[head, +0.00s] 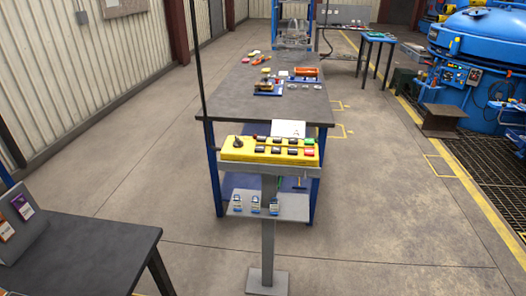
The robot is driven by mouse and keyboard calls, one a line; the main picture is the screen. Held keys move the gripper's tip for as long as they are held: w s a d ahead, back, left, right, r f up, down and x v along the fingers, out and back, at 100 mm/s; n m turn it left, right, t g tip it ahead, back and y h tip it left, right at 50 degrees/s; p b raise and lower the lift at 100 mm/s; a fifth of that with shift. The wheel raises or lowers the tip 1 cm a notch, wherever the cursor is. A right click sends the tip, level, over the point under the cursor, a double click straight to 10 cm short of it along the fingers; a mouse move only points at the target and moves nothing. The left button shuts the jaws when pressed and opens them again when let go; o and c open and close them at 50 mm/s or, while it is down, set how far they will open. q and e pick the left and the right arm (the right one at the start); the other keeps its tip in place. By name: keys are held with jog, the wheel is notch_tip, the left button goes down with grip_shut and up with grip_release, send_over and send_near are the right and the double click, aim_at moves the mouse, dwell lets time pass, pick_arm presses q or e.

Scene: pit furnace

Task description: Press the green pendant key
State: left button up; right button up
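A yellow pendant box (240,150) lies on a grey stand (268,230) in the middle of the head view. It has a dark knob (238,142) at its left end and rows of dark keys. The green key (309,141) is at the upper right end of the box, just above a red key (308,152). A black cable rises from near the box's left side. Neither of my grippers is in view.
A dark table (95,250) is at the lower left. A blue furnace (485,40) stands at the right. Floor on both sides of the stand is clear.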

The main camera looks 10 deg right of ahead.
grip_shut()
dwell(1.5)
